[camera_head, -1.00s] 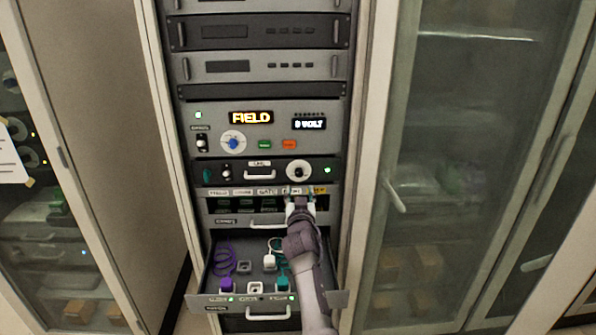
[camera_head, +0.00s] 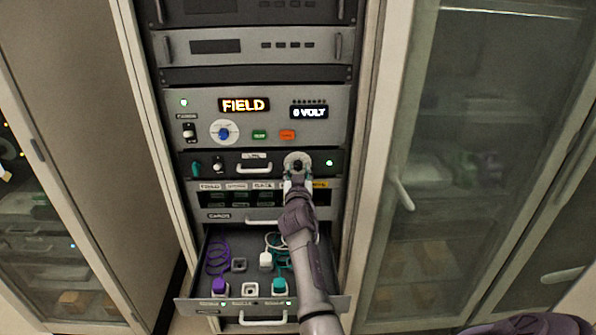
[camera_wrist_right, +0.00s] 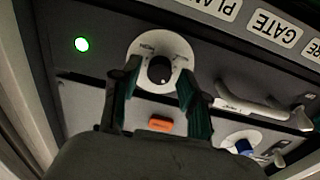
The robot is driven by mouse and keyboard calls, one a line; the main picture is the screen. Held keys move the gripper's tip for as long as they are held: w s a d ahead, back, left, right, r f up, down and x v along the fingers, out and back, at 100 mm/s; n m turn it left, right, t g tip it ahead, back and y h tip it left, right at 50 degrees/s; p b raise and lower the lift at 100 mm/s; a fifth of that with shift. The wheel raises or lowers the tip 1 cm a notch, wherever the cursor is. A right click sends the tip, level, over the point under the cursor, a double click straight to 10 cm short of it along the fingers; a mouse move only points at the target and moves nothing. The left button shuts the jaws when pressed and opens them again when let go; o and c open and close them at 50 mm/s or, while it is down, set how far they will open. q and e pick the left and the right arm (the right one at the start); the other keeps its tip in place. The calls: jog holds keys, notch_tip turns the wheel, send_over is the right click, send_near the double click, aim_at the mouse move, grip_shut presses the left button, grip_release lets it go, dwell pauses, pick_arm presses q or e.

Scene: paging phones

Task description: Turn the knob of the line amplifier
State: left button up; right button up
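The line amplifier (camera_head: 230,164) is a dark panel in the rack with a handle, a green light and a round pale dial at its right. The dial bears a black knob (camera_wrist_right: 160,70), which shows clearly in the right wrist view; in the head view my gripper partly covers the dial. My right gripper (camera_head: 297,176) is in front of the dial. In the right wrist view its two dark green fingers (camera_wrist_right: 158,82) stand apart, one on each side of the knob, with a gap to it. Whether they reach its depth I cannot tell. My left gripper is out of view.
Above is a grey unit (camera_head: 330,135) with a lit FIELD display, a blue knob (camera_head: 224,132) and green and orange buttons. Below is a labelled card unit (camera_head: 213,200), then an open drawer (camera_head: 190,304) with purple, white and teal plugs. Glass cabinet doors flank the rack.

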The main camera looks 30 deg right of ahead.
grip_shut()
jog(key=shift+n, duration=0.4)
jog(key=shift+f+n+b, duration=0.1)
jog(key=shift+n+b, duration=0.6)
jog(key=shift+n, duration=0.4)
jog(key=n, duration=0.4)
jog(key=shift+d+n+b, duration=0.1)
jog(key=shift+n+b, duration=0.2)
jog(key=shift+b, duration=0.1)
jog(key=n, duration=0.4)
jog(key=shift+n+t, duration=0.3)
jog(key=shift+n, duration=0.1)
jog(key=n, duration=0.2)
jog(key=n+p, duration=0.1)
jog(key=n, duration=0.2)
jog(key=shift+r+n, duration=0.2)
jog(key=shift+n, duration=0.1)
